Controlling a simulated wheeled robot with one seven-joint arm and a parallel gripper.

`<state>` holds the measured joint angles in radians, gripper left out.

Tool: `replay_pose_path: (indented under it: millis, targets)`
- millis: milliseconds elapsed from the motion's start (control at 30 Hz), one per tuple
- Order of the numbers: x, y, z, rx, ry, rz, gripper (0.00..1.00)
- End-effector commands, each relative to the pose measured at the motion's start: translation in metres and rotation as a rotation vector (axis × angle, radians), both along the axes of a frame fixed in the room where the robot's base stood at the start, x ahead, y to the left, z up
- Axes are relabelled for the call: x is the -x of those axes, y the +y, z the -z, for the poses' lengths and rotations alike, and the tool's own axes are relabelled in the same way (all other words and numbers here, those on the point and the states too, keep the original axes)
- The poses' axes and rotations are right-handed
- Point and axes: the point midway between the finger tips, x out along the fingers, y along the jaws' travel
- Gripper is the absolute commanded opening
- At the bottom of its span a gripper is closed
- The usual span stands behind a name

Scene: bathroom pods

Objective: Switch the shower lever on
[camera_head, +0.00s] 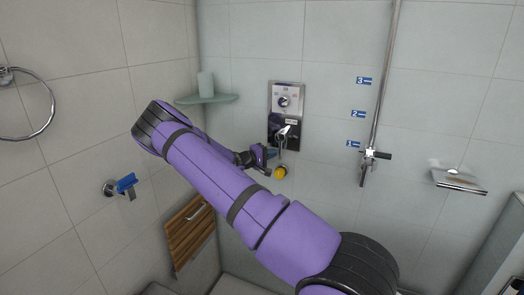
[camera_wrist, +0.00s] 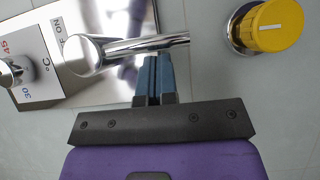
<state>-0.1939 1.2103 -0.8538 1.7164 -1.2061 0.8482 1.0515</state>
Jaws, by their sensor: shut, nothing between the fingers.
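The shower lever (camera_head: 286,131) is a chrome handle low on a steel wall panel (camera_head: 274,127). In the wrist view the lever (camera_wrist: 95,54) has a thick round end at left and a thinner bar running right. Part of an "ON" mark shows on the panel (camera_wrist: 115,85) beside it. My gripper (camera_head: 271,156) is just below the lever. In the wrist view my gripper (camera_wrist: 157,58) is shut and empty, its blue fingertips right at the lever's bar. I cannot tell whether they touch it.
A yellow knob (camera_head: 280,172) is just below the lever; it also shows in the wrist view (camera_wrist: 268,26). A temperature dial (camera_head: 284,101) is above. A corner shelf (camera_head: 207,99) is left, a shower rail (camera_head: 383,80) right. A wooden folding seat (camera_head: 190,232) is lower left.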

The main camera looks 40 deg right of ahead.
Motion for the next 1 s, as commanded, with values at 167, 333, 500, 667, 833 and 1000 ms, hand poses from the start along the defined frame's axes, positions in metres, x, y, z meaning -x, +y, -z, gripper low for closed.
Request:
replay_pose_path:
  millis: [167, 333, 500, 667, 833, 1000]
  targets:
    - [0.0028, -0.0018, -0.0001, 0.000, 0.000, 0.000, 0.00]
    - [0.0027, -0.0017, -0.0002, 0.000, 0.000, 0.000, 0.00]
    - [0.0031, -0.0018, 0.0002, 0.003, 0.007, 0.000, 0.00]
    - [0.0057, -0.0028, 0.0013, 0.018, 0.040, -0.001, 0.00]
    - [0.0073, -0.0035, 0.0015, 0.027, 0.063, 0.000, 0.00]
    - [0.0100, -0.0045, 0.0026, 0.039, 0.095, 0.000, 0.00]
